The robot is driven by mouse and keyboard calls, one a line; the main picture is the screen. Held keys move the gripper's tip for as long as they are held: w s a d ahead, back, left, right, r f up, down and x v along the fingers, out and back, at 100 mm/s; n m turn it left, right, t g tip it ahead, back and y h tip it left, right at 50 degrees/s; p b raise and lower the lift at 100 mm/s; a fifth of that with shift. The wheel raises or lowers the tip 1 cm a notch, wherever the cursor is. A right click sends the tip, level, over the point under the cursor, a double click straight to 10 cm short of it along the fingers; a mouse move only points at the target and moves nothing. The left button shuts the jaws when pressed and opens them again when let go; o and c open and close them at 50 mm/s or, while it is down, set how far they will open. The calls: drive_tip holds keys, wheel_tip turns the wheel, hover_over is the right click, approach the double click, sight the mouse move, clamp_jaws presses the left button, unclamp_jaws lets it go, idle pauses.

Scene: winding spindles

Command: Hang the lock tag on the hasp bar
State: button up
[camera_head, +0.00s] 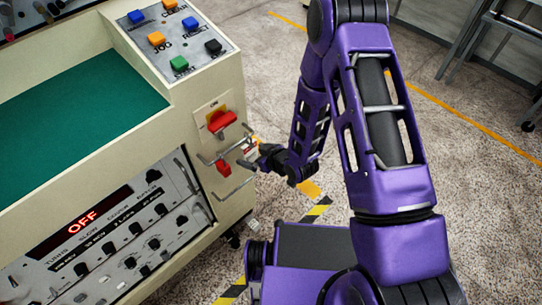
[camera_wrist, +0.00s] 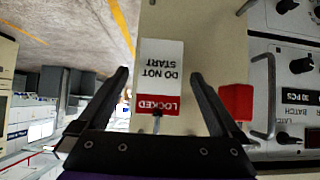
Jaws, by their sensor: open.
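The lock tag (camera_wrist: 160,79) is a white card with a red band, reading "LOCKED" and "DO NOT START", upside down in the wrist view. My gripper (camera_head: 257,152) is open at the machine's side; in the wrist view its fingers (camera_wrist: 162,78) stand either side of the tag with gaps. A thin metal piece (camera_wrist: 157,124) shows at the tag's red end; its join is unclear. In the head view, metal bars (camera_head: 236,190) stick out below a red and yellow rotary switch (camera_head: 221,120). I cannot tell whether the tag hangs on a bar.
A red block (camera_head: 224,168) sits among the bars, close to the right finger in the wrist view (camera_wrist: 237,101). The cream machine (camera_head: 205,60) carries a button panel (camera_head: 168,40) and a front panel showing "OFF" (camera_head: 83,222).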

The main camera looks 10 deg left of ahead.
drive_tip(key=p+v, duration=0.3)
drive_tip(key=v, duration=1.2)
drive_tip(key=shift+s+r+p, duration=0.15)
drive_tip(key=shift+r+p, duration=0.05)
drive_tip(key=shift+p, duration=0.2)
